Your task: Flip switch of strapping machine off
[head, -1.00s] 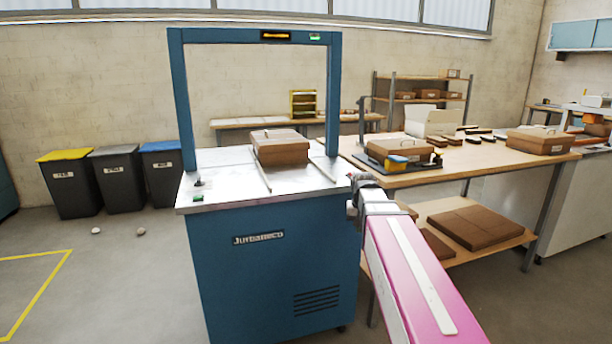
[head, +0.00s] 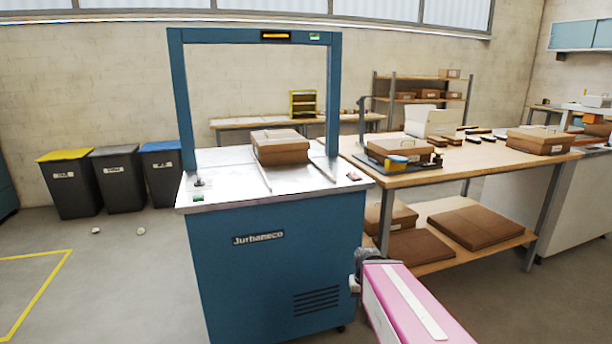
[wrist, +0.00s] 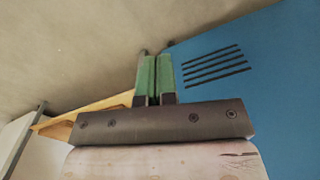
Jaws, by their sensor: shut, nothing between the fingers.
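The strapping machine (head: 265,265) is a blue cabinet with a metal top and a blue arch (head: 180,100). On its top are a green-marked control (head: 198,197) and a small black lever (head: 198,182) at the left, and a small red control (head: 353,176) at the front right corner. Which of these is the switch, and its position, I cannot tell. My gripper (head: 356,284) is low beside the cabinet's right edge, below the top and apart from the controls. In the wrist view its green fingers (wrist: 154,78) are together and empty, with the vented blue panel (wrist: 240,70) beyond.
A brown box (head: 280,150) sits on the machine top under the arch. A wooden table (head: 460,165) with boxes and a lower shelf stands close on the right. Bins (head: 115,180) stand at the left. The floor at front left is open.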

